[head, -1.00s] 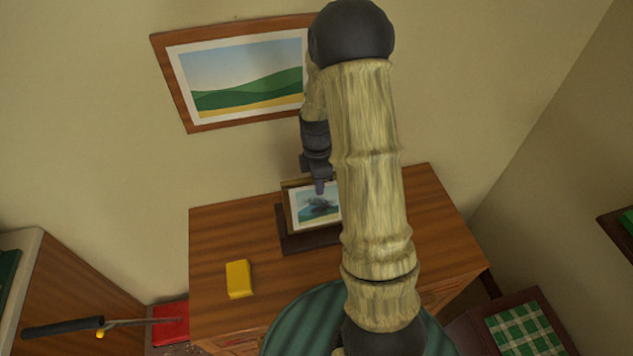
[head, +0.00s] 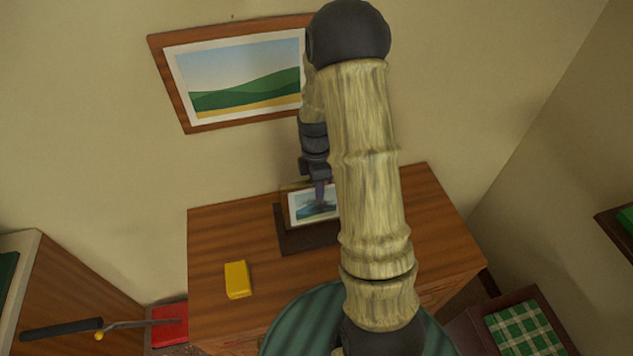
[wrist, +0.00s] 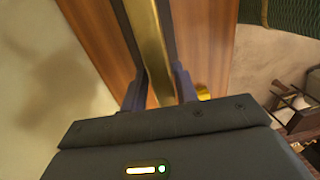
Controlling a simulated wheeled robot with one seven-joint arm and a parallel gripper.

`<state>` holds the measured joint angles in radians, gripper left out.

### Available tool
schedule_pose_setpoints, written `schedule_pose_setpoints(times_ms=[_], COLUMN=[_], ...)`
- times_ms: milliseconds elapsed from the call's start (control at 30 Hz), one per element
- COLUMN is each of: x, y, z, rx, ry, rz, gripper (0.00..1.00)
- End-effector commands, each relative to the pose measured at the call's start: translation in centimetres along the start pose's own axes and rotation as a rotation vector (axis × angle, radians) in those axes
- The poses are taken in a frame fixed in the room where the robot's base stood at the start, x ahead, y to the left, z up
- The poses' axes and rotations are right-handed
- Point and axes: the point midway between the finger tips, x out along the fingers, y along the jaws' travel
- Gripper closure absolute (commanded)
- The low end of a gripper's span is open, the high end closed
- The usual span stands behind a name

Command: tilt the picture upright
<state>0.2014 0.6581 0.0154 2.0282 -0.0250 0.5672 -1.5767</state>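A small framed landscape picture (head: 298,210) stands on a dark base (head: 308,239) on the wooden cabinet; my arm hides its right part in the head view. My gripper (head: 320,204) points down at its top edge. In the wrist view, the picture's gold-edged frame (wrist: 148,45) runs between the two fingers of my gripper (wrist: 159,90). The fingers are apart, one on each side of the frame, with a gap showing at the right finger. I cannot tell whether the left finger touches it.
A larger landscape picture (head: 240,80) hangs on the wall behind. A yellow block (head: 237,279) lies on the cabinet top (head: 215,235), left of the base. A red item (head: 168,325) and a black-handled tool (head: 62,329) are at lower left. The cabinet's left top is mostly clear.

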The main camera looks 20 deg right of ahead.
Motion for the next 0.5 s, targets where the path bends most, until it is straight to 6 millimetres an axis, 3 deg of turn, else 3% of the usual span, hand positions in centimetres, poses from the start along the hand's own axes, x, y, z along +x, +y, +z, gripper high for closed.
schedule_pose_setpoints(times_ms=[367, 500], x=[-0.4, -1.4], y=[0.4, 0.5], z=[-0.1, -0.1], rx=[-0.001, -0.001], ry=[0.001, 0.001], rz=[0.014, 0.018], gripper=[0.62, 0.62])
